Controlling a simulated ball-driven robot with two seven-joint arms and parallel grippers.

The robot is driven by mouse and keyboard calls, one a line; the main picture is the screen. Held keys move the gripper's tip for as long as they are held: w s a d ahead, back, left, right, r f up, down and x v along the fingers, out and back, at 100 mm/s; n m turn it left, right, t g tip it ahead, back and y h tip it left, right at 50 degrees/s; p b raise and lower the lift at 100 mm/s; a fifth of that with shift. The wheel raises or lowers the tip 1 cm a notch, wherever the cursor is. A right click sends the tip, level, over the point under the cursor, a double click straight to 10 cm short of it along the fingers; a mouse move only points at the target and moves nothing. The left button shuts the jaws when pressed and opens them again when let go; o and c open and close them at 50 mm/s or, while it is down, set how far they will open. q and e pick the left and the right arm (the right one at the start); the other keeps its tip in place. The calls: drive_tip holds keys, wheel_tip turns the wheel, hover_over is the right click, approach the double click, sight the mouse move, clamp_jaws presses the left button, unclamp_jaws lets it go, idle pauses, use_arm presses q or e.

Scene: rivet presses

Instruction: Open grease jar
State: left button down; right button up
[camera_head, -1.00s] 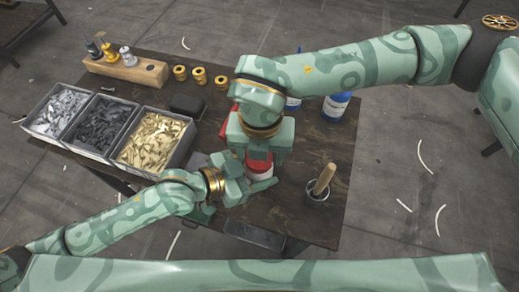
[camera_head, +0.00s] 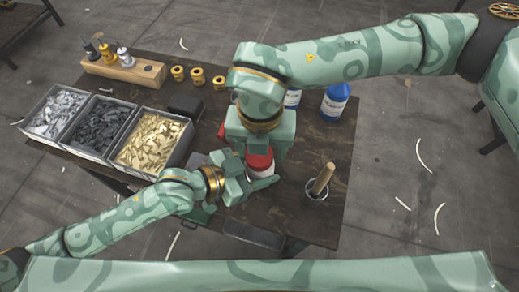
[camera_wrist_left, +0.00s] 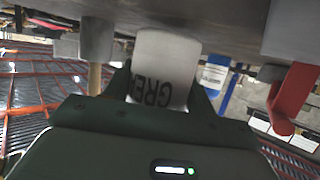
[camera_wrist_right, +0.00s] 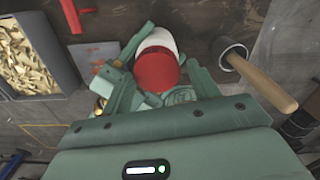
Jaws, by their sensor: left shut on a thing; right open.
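The grease jar has a white body and a red lid (camera_head: 260,160) and stands near the middle of the dark table. My left gripper (camera_head: 252,180) is shut around its body from the lower left. In the left wrist view the white jar body (camera_wrist_left: 165,65) with its "GRE" lettering sits between the fingers. My right gripper (camera_head: 262,148) points down over the lid from above, open. In the right wrist view the red lid (camera_wrist_right: 156,70) shows between the spread fingers, with the lid on the jar. The right hand hides part of the lid in the head view.
Bins of grey, black and brass-coloured parts (camera_head: 150,140) stand at left. A wooden block (camera_head: 122,70) and brass bushings (camera_head: 197,75) are at the back. A blue bottle (camera_head: 335,102) stands back right. A metal cup with a wooden handle (camera_head: 322,180) stands close right of the jar.

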use_arm(q)
drive_tip(key=shift+s+a+f, duration=0.2)
drive_tip(key=shift+f, duration=0.45)
use_arm(e)
drive_tip(key=r, duration=0.3)
drive_tip(key=shift+s+a, duration=0.1)
drive_tip(key=shift+a, duration=0.25)
drive_tip(key=shift+c, duration=0.3)
use_arm(q)
drive_tip(key=shift+w, duration=0.1)
use_arm(e)
wheel_tip(320, 180, up, 3)
drive_tip(key=m, duration=0.5)
drive_tip(key=shift+d+f, duration=0.1)
drive_tip(key=shift+m, duration=0.7)
drive_tip(key=shift+f, duration=0.3)
use_arm(q)
drive_tip(key=shift+r, duration=0.15)
use_arm(e)
wheel_tip(320, 180, down, 7)
drive_tip(key=c, duration=1)
use_arm(q)
drive_tip(key=shift+w+a, duration=0.1)
use_arm(e)
drive_tip(key=n, duration=0.6)
drive_tip(key=shift+d, duration=0.15)
